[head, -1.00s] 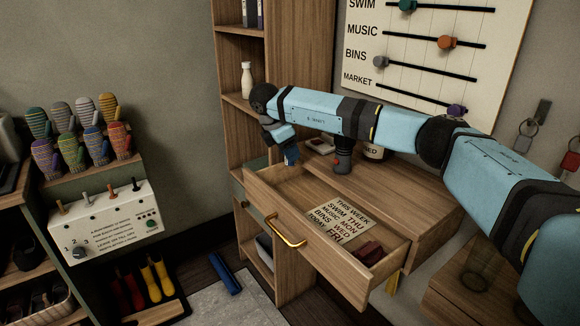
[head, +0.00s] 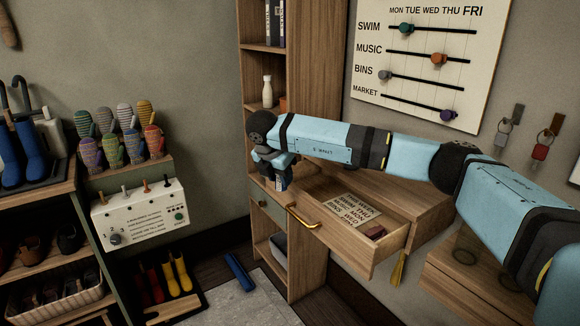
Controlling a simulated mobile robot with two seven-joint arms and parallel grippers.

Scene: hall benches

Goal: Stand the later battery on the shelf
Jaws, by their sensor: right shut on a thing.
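My right gripper (head: 278,170) is in front of the tall wooden shelf unit, above the left end of the open drawer. It is shut on a small, mostly hidden thing (head: 283,184) that looks blue and pale; I cannot tell whether this is a battery. The shelf (head: 258,112) behind the gripper holds a white bottle (head: 267,91). In the drawer (head: 367,262) lie a printed note (head: 345,222) and a small dark red block (head: 375,231). I cannot read any date on a battery. My left gripper is not in view.
A board (head: 430,85) with day sliders hangs on the wall. Mittens (head: 131,147) and a switch box (head: 140,215) stand at the left. A blue roll (head: 239,271) lies on the floor. My right arm covers much of the desk top.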

